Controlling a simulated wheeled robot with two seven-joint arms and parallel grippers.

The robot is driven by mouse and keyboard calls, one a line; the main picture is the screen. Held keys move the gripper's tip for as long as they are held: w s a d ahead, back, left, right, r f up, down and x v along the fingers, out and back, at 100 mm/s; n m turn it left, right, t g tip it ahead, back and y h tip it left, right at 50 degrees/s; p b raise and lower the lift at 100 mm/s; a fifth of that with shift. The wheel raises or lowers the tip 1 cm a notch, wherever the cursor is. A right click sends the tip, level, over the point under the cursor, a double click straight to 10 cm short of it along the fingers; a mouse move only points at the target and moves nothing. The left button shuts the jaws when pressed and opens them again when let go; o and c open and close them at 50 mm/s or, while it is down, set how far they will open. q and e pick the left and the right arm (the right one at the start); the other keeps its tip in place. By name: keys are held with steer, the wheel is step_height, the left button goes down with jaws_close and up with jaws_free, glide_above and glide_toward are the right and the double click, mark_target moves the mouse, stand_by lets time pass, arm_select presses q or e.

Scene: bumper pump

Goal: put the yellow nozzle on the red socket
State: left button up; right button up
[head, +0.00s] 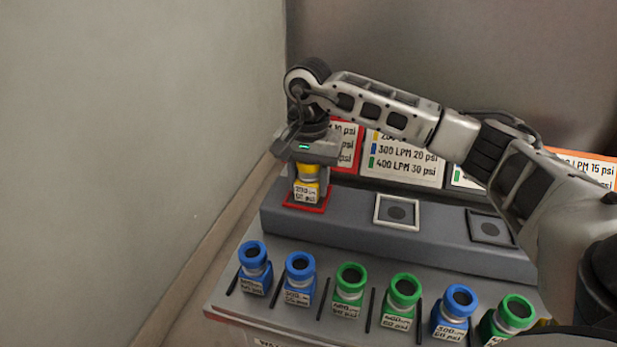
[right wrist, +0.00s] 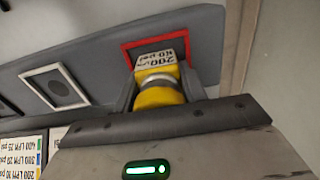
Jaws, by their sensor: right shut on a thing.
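The yellow nozzle (head: 306,188) is upright at the red-framed socket (head: 290,206), at the left end of the grey raised block. My right gripper (head: 308,180) points down from above and is shut on the nozzle. In the right wrist view the yellow nozzle (right wrist: 157,90) sits between the fingers, its label reaching over the red frame (right wrist: 128,52). The nozzle's base hides the middle of the socket, so I cannot tell whether it is fully seated. My left gripper is not in view.
A white-framed socket (head: 397,212) and a black-framed socket (head: 489,229) are empty along the block. Several blue nozzles (head: 254,267) and green nozzles (head: 350,290) stand in a row on the front shelf. Label signs (head: 402,156) stand behind. A wall (head: 140,150) rises at the left.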

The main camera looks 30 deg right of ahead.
steer(key=shift+f, duration=0.1)
steer(key=o, duration=1.1)
step_height(320, 180, up, 12)
steer(key=shift+r, duration=0.15)
